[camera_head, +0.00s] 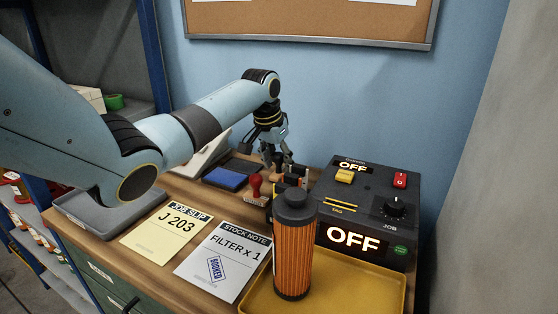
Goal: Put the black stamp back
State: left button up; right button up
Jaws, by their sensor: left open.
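My left gripper (284,171) is open and points down over the back of the bench, just behind the dark-capped orange filter canister. A red-handled stamp (256,186) stands upright just left of the gripper. Dark shapes are crowded under and around my fingers, and I cannot tell which of them, if any, is the black stamp. The canister's cap hides part of that spot. A blue ink pad (225,179) in a dark case lies open to the left of the red stamp. My right gripper is not in view.
The orange ribbed canister (293,252) stands in a yellow tray (375,282). A stock note (225,262) with a blue BOOKED mark and a job slip (167,232) lie in front. A black control box (372,205) reading OFF stands right. A grey tray (100,212) sits left.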

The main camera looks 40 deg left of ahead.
pick_arm(q)
jog(key=v, duration=1.2)
jog(key=shift+r, duration=0.1)
